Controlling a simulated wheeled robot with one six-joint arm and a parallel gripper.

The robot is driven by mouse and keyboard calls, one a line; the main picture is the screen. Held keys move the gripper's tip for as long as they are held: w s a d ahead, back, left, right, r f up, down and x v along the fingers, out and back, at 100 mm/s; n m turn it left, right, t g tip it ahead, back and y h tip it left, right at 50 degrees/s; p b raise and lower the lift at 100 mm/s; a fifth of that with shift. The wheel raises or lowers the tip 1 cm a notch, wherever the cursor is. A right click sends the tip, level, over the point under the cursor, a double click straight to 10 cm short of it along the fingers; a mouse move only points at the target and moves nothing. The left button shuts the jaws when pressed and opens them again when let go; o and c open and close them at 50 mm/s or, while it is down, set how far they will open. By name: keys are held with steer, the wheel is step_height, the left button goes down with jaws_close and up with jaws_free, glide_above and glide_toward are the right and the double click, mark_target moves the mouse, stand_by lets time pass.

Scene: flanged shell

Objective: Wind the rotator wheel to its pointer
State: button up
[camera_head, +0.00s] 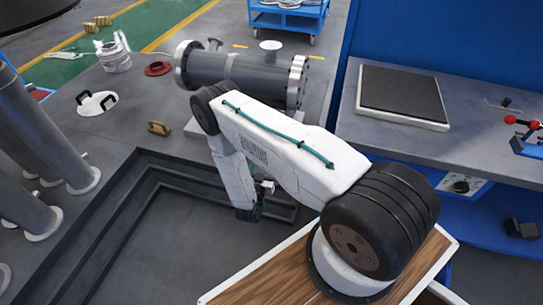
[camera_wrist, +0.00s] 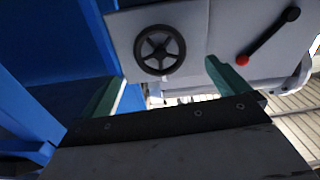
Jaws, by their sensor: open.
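A dark, spoked handwheel (camera_wrist: 160,50) is on a grey panel (camera_wrist: 205,22), near the top middle of the wrist view. No pointer can be made out clearly. My gripper (camera_wrist: 164,70) is open, with one green finger at each side and nothing between them. The wheel appears beyond the fingertips, between them in the picture and apart from them. In the head view my arm reaches down, and its end (camera_head: 250,207) is small and dark; the finger opening cannot be seen there. A small dark round knob (camera_head: 460,187) shows on a white box; I cannot tell whether it is the same wheel.
A flanged shell (camera_head: 240,75) lies behind my arm. A workbench (camera_head: 380,140) with a dark-topped plate (camera_head: 402,92) stands at right. A stepped pit (camera_head: 150,230) is below left.

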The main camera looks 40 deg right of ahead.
steer(key=x, duration=0.7)
steer(key=shift+w, duration=0.15)
steer(key=shift+d, duration=0.15)
steer(key=c, duration=1)
